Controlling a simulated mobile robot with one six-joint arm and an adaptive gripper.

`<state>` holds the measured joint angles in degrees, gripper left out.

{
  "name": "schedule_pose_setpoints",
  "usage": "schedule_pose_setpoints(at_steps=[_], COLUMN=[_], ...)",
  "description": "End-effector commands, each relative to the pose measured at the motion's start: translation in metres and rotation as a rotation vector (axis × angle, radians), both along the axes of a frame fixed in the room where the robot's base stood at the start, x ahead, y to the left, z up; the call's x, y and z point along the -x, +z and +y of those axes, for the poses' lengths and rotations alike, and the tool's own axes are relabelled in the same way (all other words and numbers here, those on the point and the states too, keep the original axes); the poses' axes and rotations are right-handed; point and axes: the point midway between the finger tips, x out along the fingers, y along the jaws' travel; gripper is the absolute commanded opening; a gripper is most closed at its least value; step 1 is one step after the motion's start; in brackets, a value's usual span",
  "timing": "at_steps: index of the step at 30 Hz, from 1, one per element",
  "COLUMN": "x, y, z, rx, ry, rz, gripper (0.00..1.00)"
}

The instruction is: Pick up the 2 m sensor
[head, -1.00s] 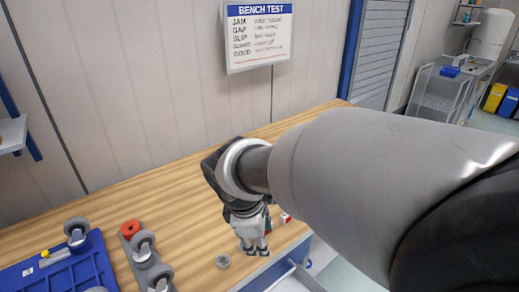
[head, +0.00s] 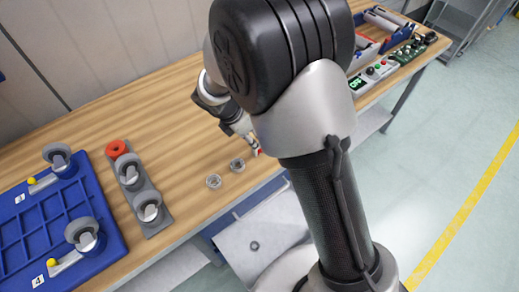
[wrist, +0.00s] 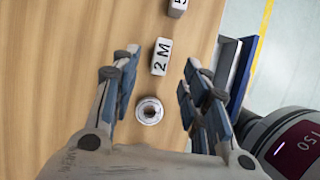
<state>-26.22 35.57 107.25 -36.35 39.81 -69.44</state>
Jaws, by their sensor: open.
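The 2 m sensor (wrist: 161,57) is a small white block marked "2 M" on the wooden bench top. In the wrist view it lies between and slightly beyond the fingertips of my gripper (wrist: 160,66), which is open and empty. The fingers stand apart on either side of it, with no contact visible. In the head view my gripper (head: 246,137) points down over the front part of the bench, and the sensor cannot be made out for certain there.
A second marked block (wrist: 178,8) lies beyond the sensor. A round metal ring (wrist: 149,110) lies on the near side between the fingers. The bench edge is close on the right. A blue tray (head: 60,225) and a grey rack with casters (head: 140,195) stand at left.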

Motion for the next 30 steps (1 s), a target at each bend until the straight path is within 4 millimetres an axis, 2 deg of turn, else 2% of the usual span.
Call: schedule_pose_setpoints(at_steps=[1, 3, 11, 21, 28, 30], x=[-0.002, -0.004, -0.007, -0.015, -0.016, -0.016], y=[-0.012, -0.019, -0.031, -0.072, -0.072, -0.072], z=[-0.003, -0.006, -0.011, -0.028, -0.029, -0.029], rx=[0.0, -0.001, -0.002, -0.001, -0.001, -0.002], ry=[0.0, -0.001, -0.001, -0.003, -0.001, -0.001], rz=[0.001, 0.0, -0.001, 0.0, -0.002, -0.002], gripper=[0.42, 0.42, 0.42, 0.42, 0.42, 0.38])
